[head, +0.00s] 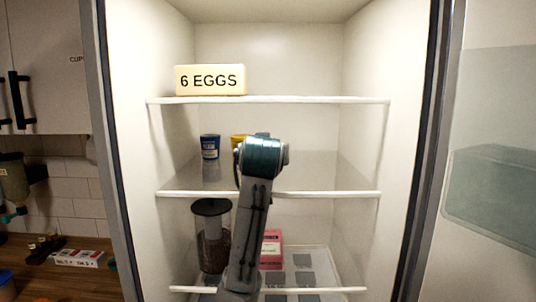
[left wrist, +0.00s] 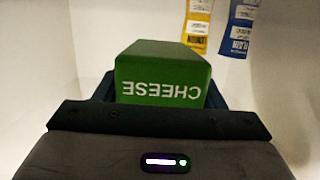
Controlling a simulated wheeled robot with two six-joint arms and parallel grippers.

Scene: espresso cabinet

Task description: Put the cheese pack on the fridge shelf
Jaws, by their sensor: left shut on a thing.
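The green cheese pack (left wrist: 162,65) shows in the left wrist view, its white lettering upside down. My left gripper (left wrist: 160,92) is shut on it, with a dark finger at each side. In the head view my left arm reaches up into the open fridge, and its wrist hides the gripper and the pack. The wrist is in front of the space above the middle fridge shelf (head: 330,194). I cannot tell whether the pack touches the shelf. My right gripper is in neither view.
An egg box (head: 210,80) is on the top shelf. A dark-lidded jar (head: 212,240) and a pink pack (head: 272,250) are below. The middle shelf's right side is clear.

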